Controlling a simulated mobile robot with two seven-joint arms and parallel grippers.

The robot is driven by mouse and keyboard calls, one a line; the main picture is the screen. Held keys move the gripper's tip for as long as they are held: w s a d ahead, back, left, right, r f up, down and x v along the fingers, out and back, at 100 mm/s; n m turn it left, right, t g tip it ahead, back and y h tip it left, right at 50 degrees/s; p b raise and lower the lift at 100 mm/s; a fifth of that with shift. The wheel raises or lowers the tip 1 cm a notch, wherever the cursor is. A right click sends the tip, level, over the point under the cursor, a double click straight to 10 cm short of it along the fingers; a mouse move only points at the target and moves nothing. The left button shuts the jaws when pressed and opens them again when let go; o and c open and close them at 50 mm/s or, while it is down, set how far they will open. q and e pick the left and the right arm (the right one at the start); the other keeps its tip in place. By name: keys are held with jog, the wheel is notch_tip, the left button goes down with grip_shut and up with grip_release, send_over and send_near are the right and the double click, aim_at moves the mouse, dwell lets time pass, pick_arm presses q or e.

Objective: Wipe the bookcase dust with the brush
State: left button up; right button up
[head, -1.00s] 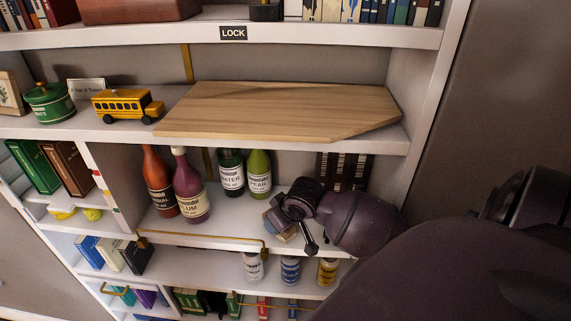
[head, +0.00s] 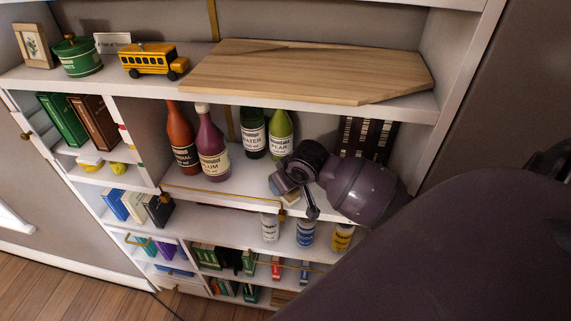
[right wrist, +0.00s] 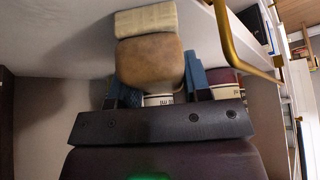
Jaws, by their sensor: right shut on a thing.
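The brush has a brown wooden body (right wrist: 148,62) and pale bristles (right wrist: 146,20) in the right wrist view. My right gripper (right wrist: 152,82) is shut on it, one finger on each side. In the head view my right gripper (head: 287,184) is low over the bottle shelf of the white bookcase (head: 330,115), with a small tan bit of the brush (head: 291,197) beside its fingers. The bristles are at the shelf surface; I cannot tell if they touch. I cannot make out dust for certain. My left gripper is not in view.
Orange (head: 181,140), plum (head: 211,150), dark green (head: 253,135) and pear (head: 281,133) bottles stand left of and behind my gripper. A gold rail (head: 225,194) runs along the shelf front. A wooden board (head: 305,70) lies on the shelf above, near a toy bus (head: 152,60). Jars stand below.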

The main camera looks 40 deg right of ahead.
jog(key=shift+r, duration=2.9)
